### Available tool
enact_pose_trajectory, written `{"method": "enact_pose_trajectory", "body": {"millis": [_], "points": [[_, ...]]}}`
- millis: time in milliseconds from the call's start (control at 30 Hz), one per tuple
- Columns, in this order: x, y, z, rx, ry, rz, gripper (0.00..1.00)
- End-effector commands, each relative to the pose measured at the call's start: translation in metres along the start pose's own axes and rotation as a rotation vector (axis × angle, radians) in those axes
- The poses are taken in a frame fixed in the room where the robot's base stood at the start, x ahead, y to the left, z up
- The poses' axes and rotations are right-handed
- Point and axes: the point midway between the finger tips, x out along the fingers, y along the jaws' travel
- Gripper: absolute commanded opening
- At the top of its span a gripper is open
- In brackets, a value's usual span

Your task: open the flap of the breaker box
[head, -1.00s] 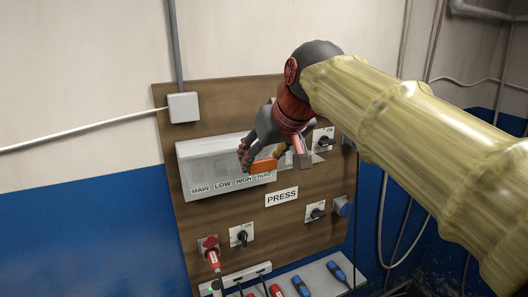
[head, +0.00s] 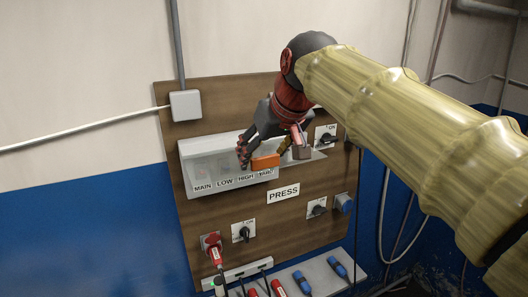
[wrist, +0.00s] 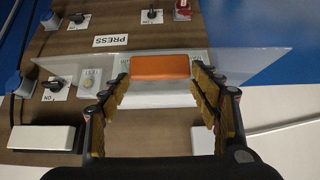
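The breaker box (head: 190,160) is a pale grey box on a brown board, with labels MAIN, LOW, HIGH and YARD along its lower front. Its flap (wrist: 262,58) is a clear sheet, seen standing out from the box in the wrist view. An orange handle (head: 265,161) sits on the flap's edge; it also shows in the wrist view (wrist: 160,67). My gripper (head: 264,157) has one finger on each side of the handle, with the fingertips at its two ends. My gripper hides the box's upper right part.
A PRESS label (head: 283,194) is below the box. Rotary switches (head: 326,138) are on the board near my gripper and lower down. A red plug (head: 215,254) is at lower left. A shelf (head: 318,272) with blue and red connectors runs below.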

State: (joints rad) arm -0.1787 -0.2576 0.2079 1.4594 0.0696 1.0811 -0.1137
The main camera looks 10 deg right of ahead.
Motion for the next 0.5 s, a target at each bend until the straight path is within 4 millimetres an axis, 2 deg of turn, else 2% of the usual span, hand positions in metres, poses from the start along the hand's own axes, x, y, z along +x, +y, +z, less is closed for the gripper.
{"method": "enact_pose_trajectory", "body": {"millis": [100, 400, 500], "points": [[-0.0018, -0.0001, -0.0007, 0.000, 0.003, 0.000, 0.71], [-0.0030, -0.0002, -0.0009, 0.000, 0.004, 0.000, 0.71], [-0.0091, -0.0002, -0.0017, 0.000, 0.007, 0.000, 0.71]]}}
